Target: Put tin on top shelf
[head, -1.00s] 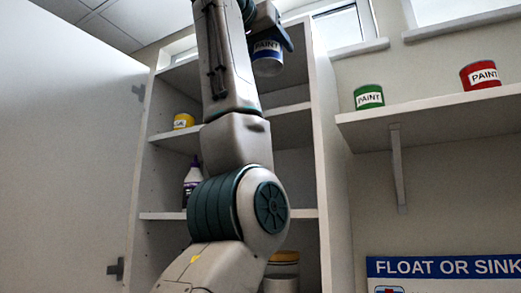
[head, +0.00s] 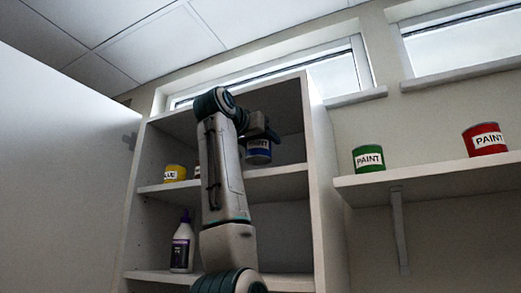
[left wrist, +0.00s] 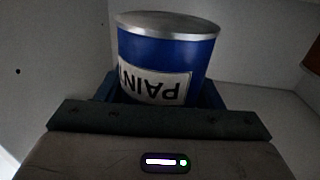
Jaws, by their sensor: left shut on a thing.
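A blue tin (head: 259,154) with a white PAINT label is in the top compartment of the open cupboard, just above the top shelf (head: 285,171). I cannot tell whether its base touches the shelf. My left gripper (head: 260,138) is shut on it. In the left wrist view the blue tin (left wrist: 165,62) sits between the fingers, its label upside down in that picture and its lower part hidden by the gripper. My right gripper is not in view.
A yellow tin (head: 175,172) stands left on the same shelf, with a small thing beside it half hidden by my arm. A purple-labelled bottle (head: 182,248) stands below. Green (head: 368,158) and red (head: 485,140) paint tins stand on the wall shelf at right. A pale door is at left.

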